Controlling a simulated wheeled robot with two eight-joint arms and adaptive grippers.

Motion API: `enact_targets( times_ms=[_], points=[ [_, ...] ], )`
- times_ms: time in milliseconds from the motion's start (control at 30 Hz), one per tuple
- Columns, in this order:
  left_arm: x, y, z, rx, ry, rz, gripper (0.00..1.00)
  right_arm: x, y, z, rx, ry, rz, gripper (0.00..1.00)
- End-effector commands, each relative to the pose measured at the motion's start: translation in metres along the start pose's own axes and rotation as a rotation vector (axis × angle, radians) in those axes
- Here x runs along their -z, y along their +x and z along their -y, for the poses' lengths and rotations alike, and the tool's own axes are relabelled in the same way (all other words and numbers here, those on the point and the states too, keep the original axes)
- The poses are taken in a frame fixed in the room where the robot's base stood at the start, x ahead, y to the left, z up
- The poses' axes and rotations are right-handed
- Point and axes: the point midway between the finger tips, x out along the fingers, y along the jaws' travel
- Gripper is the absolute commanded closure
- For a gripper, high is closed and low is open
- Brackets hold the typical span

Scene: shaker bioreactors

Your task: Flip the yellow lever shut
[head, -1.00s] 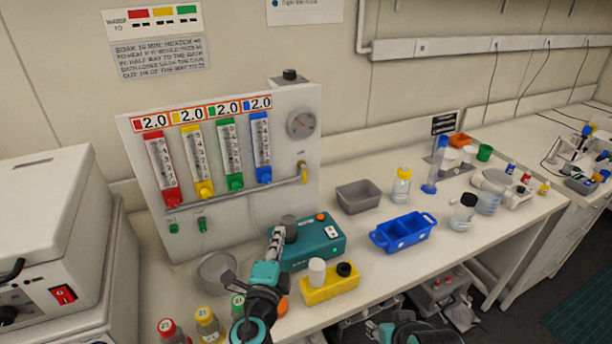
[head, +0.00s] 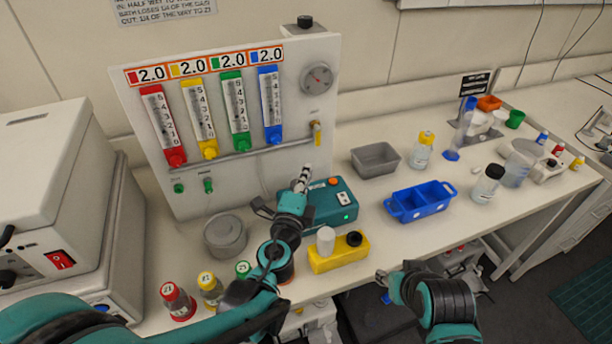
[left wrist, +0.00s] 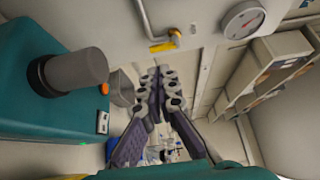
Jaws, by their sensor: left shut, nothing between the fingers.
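The yellow lever (head: 317,132) is on the valve at the right end of the panel's pipe, below the round gauge (head: 317,77). In the head view it points roughly downward. It also shows in the left wrist view (left wrist: 163,45), above the fingertips and apart from them. My left gripper (head: 303,179) is shut and empty, over the teal device in front of the panel, below the lever. Its fingers (left wrist: 160,88) show in the left wrist view. My right gripper (head: 384,277) is low at the table's front edge, far from the lever; its jaw state is unclear.
The teal device (head: 333,205) stands under my left gripper, with a yellow block (head: 338,258) in front. A grey bowl (head: 226,234) and capped bottles stand left. A grey tray (head: 375,160) and blue tray (head: 421,203) are right. The space just before the lever looks clear.

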Motion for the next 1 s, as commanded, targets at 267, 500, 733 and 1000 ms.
enact_targets(
  times_ms=[267, 500, 733, 1000],
  points=[
    [0.000, 0.061, -0.002, 0.000, 0.000, 0.001, 1.00, -0.009, 0.012, 0.000, 0.000, 0.000, 0.000, 0.60],
    [-0.001, 0.095, -0.002, 0.000, 0.000, 0.001, 1.00, -0.014, 0.019, 0.000, 0.000, 0.000, 0.000, 0.60],
    [-0.001, 0.103, 0.000, 0.000, 0.000, 0.001, 1.00, -0.015, 0.021, 0.000, 0.000, 0.000, 0.000, 0.60],
    [0.000, 0.103, 0.000, 0.000, 0.000, 0.001, 1.00, -0.015, 0.020, 0.000, 0.000, 0.000, 0.000, 0.60]
  ],
)
